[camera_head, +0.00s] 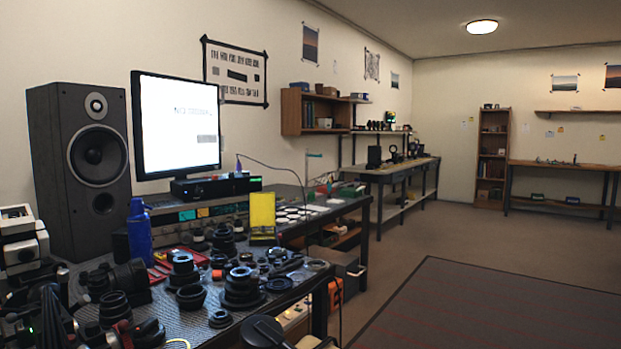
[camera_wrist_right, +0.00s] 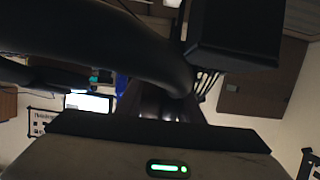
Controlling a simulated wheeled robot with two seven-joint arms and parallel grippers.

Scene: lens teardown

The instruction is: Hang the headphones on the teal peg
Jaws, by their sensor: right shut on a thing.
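The headphones are a dark curved band (camera_wrist_right: 150,50) crossing the right wrist view from upper left to the middle, close to the camera. A black rounded piece (camera_head: 262,332) at the bottom edge of the head view looks like one of their ear cups. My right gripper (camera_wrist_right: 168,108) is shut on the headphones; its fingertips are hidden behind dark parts. A short teal bar (camera_head: 314,155) on a thin post at the far end of the bench appears to be the teal peg, bare and apart from the headphones. Dark parts at the lower left may be my left gripper (camera_head: 48,318); its jaws are unclear.
The bench (camera_head: 215,320) is crowded with black lenses and rings. A speaker (camera_head: 85,155), a lit monitor (camera_head: 178,125), a blue bottle (camera_head: 139,230) and a yellow panel (camera_head: 262,215) stand on it. Open floor (camera_head: 405,250) lies right of the bench.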

